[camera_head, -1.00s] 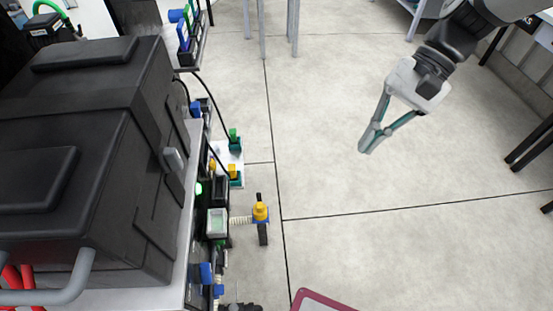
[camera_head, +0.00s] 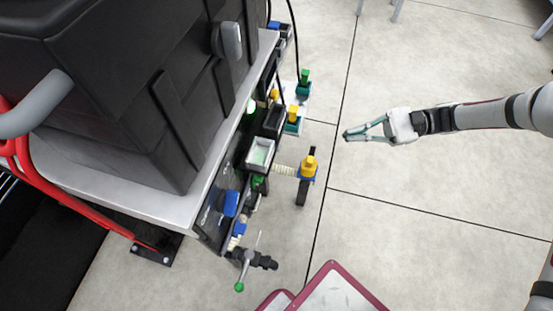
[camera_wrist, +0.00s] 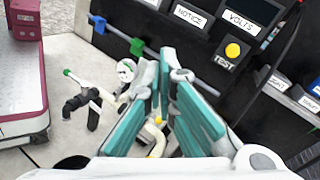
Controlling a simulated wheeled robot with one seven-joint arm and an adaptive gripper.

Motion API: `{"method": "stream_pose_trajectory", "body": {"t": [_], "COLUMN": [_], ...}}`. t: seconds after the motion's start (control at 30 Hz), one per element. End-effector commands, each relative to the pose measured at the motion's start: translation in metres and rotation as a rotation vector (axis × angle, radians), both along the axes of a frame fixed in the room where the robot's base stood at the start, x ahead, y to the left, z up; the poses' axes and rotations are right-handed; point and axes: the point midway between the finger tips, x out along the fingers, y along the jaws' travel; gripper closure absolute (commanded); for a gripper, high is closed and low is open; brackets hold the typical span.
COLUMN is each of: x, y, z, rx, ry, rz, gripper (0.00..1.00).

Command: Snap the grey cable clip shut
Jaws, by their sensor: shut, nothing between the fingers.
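I cannot pick out the grey cable clip for certain in either view. My gripper (camera_head: 347,136) has teal fingers that meet at the tips. It is empty and hangs over the floor, right of the panel fittings and apart from them. In the wrist view, my gripper (camera_wrist: 170,65) points at the lower part of a black panel (camera_wrist: 205,55). The panel carries "NOTICE", "VOLTS" and "TEST" labels and a yellow button (camera_wrist: 232,50). My fingers hide part of what lies below the panel.
A black tote (camera_head: 120,80) with a grey latch (camera_head: 231,40) sits on a grey bench (camera_head: 172,205). A yellow-topped fitting (camera_head: 308,166) and a green-tipped lever valve (camera_head: 245,265) stick out from the bench side. A maroon-edged panel (camera_head: 335,290) is at the bottom.

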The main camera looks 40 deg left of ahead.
Motion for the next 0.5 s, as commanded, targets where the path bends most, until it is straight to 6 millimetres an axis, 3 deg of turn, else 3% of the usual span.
{"method": "stream_pose_trajectory", "body": {"t": [0.03,0.5], "x": [-0.001,-0.018], "y": [0.006,0.045], "z": [-0.022,-0.167], "rx": [0.019,0.172], "ry": [0.049,0.450], "rz": [-0.011,-0.157], "gripper": [1.00,1.00]}}
